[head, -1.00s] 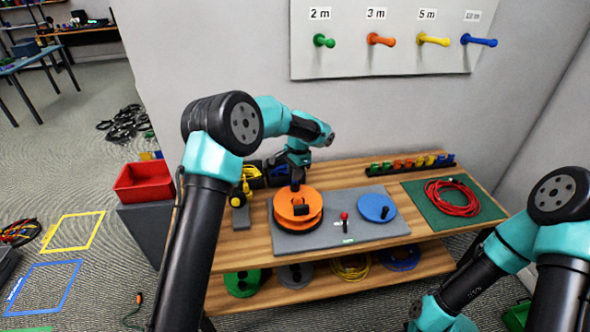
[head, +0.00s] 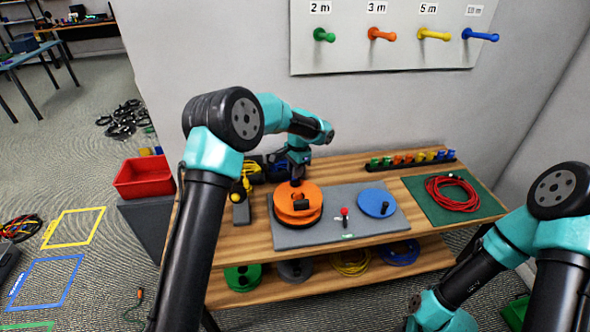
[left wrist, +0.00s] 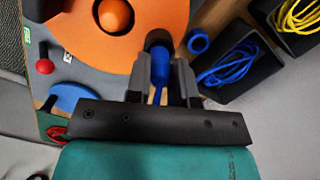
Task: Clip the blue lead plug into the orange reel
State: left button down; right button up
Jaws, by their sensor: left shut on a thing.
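The orange reel (head: 284,209) lies on a grey mat (head: 285,240) on the wooden bench, and fills the upper left of the left wrist view (left wrist: 85,45). A dark piece (left wrist: 158,36) shows at its edge there. My left gripper (head: 296,178) is at the reel's far side. In the left wrist view its fingers (left wrist: 162,75) are shut on the blue lead plug (left wrist: 160,62), whose tip is close to the dark piece; I cannot tell whether it is seated. In the head view the plug is hidden. My right arm shows, but its gripper does not.
On the mat are a red-knobbed post (head: 344,216) and a blue disc (head: 373,203). A red cable coil (head: 452,194) lies on a green mat (head: 425,210). Dark bins with yellow cable (left wrist: 300,15) and blue cable (left wrist: 226,70) stand beside my gripper.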

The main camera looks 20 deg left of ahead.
dwell(0.4)
pick_arm(q)
jog(key=c, duration=0.9)
grip_release()
jog(key=r, duration=0.5)
jog(key=w+d+r, duration=0.1)
jog(key=r, duration=1.1)
jog(key=shift+w+d+r, duration=0.1)
jog(key=shift+w+d, duration=0.1)
jog(key=shift+w, duration=0.05)
